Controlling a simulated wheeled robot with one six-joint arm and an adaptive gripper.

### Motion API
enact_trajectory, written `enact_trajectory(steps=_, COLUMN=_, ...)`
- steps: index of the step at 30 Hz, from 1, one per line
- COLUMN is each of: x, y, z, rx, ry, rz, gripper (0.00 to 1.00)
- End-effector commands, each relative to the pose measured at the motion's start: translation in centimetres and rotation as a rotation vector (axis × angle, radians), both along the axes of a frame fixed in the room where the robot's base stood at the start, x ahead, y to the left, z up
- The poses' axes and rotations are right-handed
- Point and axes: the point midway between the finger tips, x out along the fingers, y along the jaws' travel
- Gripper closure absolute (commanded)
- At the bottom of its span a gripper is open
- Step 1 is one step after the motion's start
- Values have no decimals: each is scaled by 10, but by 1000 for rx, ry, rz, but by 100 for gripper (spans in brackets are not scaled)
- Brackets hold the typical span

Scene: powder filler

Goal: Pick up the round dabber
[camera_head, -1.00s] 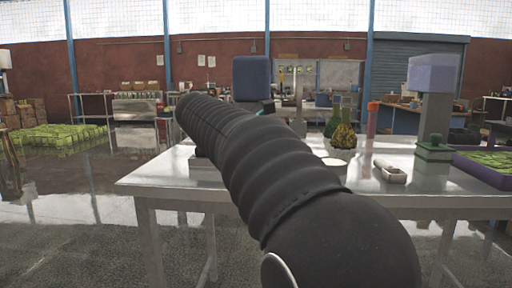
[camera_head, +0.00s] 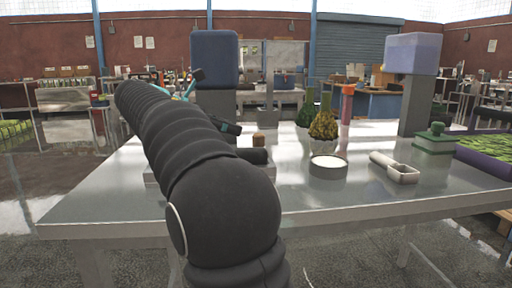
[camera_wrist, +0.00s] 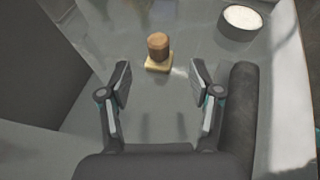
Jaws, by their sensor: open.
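The round dabber (camera_wrist: 158,47) is a short brown cylinder on a pale square base, upright on the metal table (camera_wrist: 140,15). In the wrist view it stands ahead of my gripper (camera_wrist: 160,82), roughly centred between the fingertips and apart from them. My gripper is open and empty. In the head view the dabber's brown top (camera_head: 258,140) shows just behind a dark part of my arm, which hides its base. My gripper is mostly hidden behind my arm there.
A round dish of white powder (camera_head: 328,168) stands right of the dabber, and also shows in the wrist view (camera_wrist: 238,24). Further right are a metal scoop (camera_head: 393,168), a green block (camera_head: 434,140) and a purple tray (camera_head: 487,170). The near right tabletop is clear.

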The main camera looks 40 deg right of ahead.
Motion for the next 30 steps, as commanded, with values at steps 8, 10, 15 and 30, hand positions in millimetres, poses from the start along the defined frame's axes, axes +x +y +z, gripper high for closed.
enact_trajectory(steps=8, x=-7, y=-37, z=-16, rx=1, ry=0, rz=-1, gripper=37)
enact_trajectory(steps=10, x=-8, y=-41, z=-18, rx=1, ry=-1, rz=-1, gripper=37)
enact_trajectory(steps=15, x=-9, y=-51, z=-23, rx=1, ry=0, rz=-2, gripper=37)
enact_trajectory(steps=30, x=-15, y=-89, z=-42, rx=0, ry=0, rz=-1, gripper=37)
